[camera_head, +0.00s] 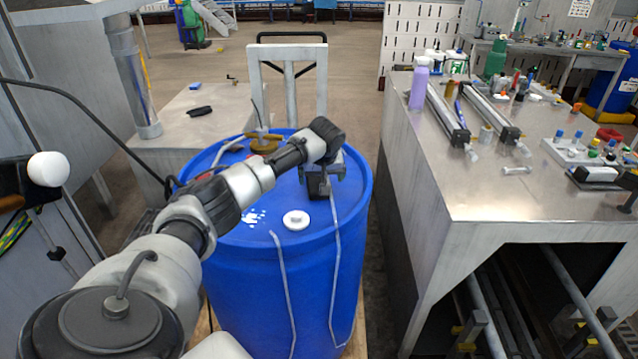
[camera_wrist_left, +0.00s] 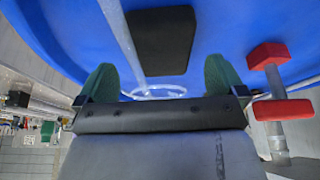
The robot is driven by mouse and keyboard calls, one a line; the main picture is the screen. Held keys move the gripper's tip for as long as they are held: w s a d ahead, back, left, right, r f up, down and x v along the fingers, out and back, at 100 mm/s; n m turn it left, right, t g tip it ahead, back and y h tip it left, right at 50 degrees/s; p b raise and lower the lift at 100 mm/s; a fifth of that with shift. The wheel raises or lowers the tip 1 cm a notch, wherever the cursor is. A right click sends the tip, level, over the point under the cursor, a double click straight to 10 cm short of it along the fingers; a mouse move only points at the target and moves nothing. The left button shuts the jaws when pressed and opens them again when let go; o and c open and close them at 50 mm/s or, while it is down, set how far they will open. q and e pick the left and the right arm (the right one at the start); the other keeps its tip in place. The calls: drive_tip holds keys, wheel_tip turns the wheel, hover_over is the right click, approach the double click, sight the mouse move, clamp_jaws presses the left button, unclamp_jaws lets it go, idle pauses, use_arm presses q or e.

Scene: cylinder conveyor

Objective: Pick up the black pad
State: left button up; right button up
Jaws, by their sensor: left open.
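The black pad (camera_wrist_left: 162,40) is a flat dark rectangle on the blue barrel top (camera_wrist_left: 75,25) in the left wrist view. My left gripper (camera_wrist_left: 162,77) is open, with one green finger on either side of the picture. The pad lies ahead of the gap between the fingers, and neither finger touches it. In the head view, my left gripper (camera_head: 322,172) hangs over the right part of the blue barrel (camera_head: 265,285). A dark patch shows beneath it there, but I cannot tell pad from gripper. My right gripper is not in view.
A white round cap (camera_head: 296,219) lies on the barrel top. A red-ended grey tool (camera_wrist_left: 268,80) is right of my fingers in the wrist view. A brass-coloured part (camera_head: 263,144) sits at the barrel's back. A metal workbench (camera_head: 450,188) stands close on the right.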

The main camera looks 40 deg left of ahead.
sight(319, 182)
use_arm(q)
drive_tip(key=shift+x, duration=1.05)
drive_tip(key=shift+a+f, duration=0.25)
drive_tip(key=shift+f, duration=0.3)
drive_tip(key=shift+r, duration=0.1)
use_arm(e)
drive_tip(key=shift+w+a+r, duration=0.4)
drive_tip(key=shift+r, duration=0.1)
use_arm(q)
drive_tip(key=shift+p, duration=0.35)
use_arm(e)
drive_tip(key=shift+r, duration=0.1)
use_arm(q)
drive_tip(key=shift+f, duration=0.25)
drive_tip(key=shift+c, duration=0.2)
drive_tip(key=c, duration=1)
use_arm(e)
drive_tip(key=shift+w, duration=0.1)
